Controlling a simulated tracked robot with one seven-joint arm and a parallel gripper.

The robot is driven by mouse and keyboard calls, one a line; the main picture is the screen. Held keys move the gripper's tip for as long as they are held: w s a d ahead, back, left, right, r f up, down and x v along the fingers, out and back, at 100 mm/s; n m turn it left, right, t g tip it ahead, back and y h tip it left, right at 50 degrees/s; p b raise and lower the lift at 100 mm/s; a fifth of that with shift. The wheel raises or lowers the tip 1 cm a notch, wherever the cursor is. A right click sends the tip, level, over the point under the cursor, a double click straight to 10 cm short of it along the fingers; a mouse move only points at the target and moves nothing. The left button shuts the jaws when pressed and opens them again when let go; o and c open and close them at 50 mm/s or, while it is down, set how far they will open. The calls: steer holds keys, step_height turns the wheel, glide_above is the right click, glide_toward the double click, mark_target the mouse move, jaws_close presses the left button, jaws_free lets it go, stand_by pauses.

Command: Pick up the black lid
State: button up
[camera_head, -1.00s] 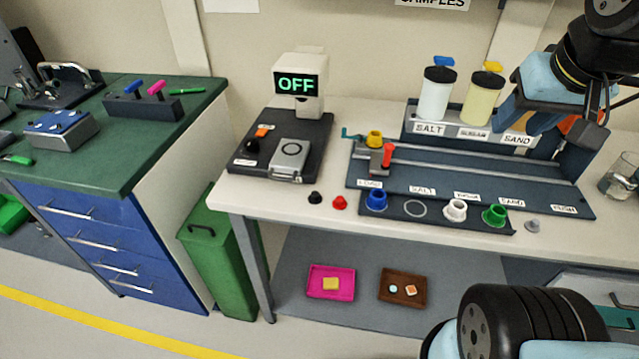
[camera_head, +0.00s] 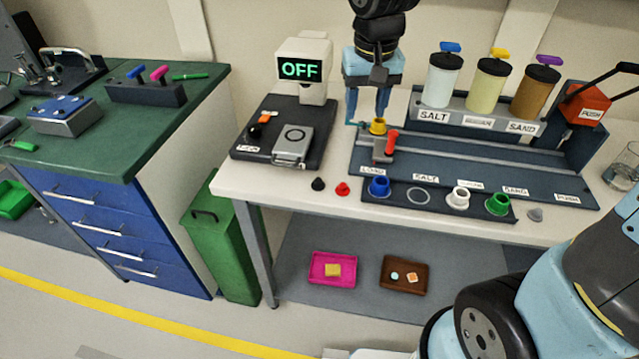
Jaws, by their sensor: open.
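The black lid (camera_head: 318,184) is a small dark cone-shaped piece lying on the front left part of the white table. A similar red lid (camera_head: 342,188) lies just right of it. My gripper (camera_head: 367,112) points down with its fingers apart and empty. It appears in the picture just behind and around a yellow cup (camera_head: 377,126) at the left end of the dark rail station (camera_head: 470,163). It is up and to the right of the black lid, clear of it.
A balance reading OFF (camera_head: 300,68) stands left of my gripper, with a silver case (camera_head: 292,145) on its base. Blue (camera_head: 379,187), white (camera_head: 459,197) and green (camera_head: 497,203) cups stand in a front rack. A grey lid (camera_head: 535,214) lies right. Canisters (camera_head: 443,80) stand behind.

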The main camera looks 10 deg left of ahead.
steer(key=g, duration=0.1)
glide_above(318, 180)
step_height(318, 180, down, 6)
steer(key=r, duration=0.1)
steer(key=shift+n, duration=0.4)
step_height(318, 180, down, 14)
steer(key=shift+f, duration=0.2)
steer(key=c, duration=0.8)
steer(key=shift+r, duration=0.15)
